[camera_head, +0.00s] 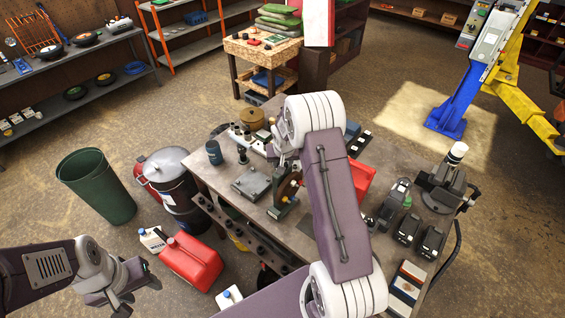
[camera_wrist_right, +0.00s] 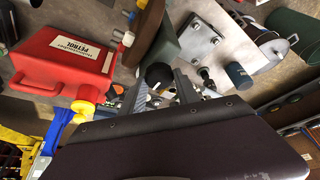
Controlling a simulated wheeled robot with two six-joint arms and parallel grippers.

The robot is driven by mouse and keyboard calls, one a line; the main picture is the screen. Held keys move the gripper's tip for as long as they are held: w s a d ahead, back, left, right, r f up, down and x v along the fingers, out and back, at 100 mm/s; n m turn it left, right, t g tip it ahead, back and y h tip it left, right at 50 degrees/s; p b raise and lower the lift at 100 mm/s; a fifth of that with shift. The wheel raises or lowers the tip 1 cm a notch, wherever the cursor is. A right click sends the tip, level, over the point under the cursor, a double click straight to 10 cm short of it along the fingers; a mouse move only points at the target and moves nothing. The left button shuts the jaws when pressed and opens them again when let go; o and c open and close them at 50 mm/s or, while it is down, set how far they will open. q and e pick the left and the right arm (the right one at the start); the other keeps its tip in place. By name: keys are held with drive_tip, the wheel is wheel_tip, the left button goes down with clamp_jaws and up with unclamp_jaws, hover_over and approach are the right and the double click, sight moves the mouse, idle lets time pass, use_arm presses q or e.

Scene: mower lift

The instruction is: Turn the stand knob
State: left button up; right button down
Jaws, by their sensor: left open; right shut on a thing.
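The stand (camera_head: 284,207) is a dark grey-green upright with a brown disc, on the workbench left of the middle in the head view. In the right wrist view the brown disc (camera_wrist_right: 144,32) shows at the top. A round black knob (camera_wrist_right: 159,74) sits between the fingertips of my right gripper (camera_wrist_right: 160,84), which is shut on it. In the head view my right arm comes over the bench and partly hides the right gripper (camera_head: 283,152) and the knob. My left gripper (camera_head: 128,284) is open and empty, low at the left, clear of the bench.
The workbench (camera_head: 225,165) also carries a metal plate (camera_head: 251,183), a blue cup (camera_head: 214,152), a red can (camera_wrist_right: 68,62) and several power tools.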

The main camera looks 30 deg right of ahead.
drive_tip(key=c, duration=0.9)
unclamp_jaws()
drive_tip(key=shift+s+f, duration=0.1)
drive_tip(key=shift+r, duration=0.3)
drive_tip(key=b+v, duration=0.4)
drive_tip(key=v, duration=0.4)
drive_tip(key=shift+s+a+r, duration=0.1)
drive_tip(key=shift+s+r, duration=0.1)
drive_tip(key=shift+r, duration=0.05)
drive_tip(key=shift+w, duration=0.1)
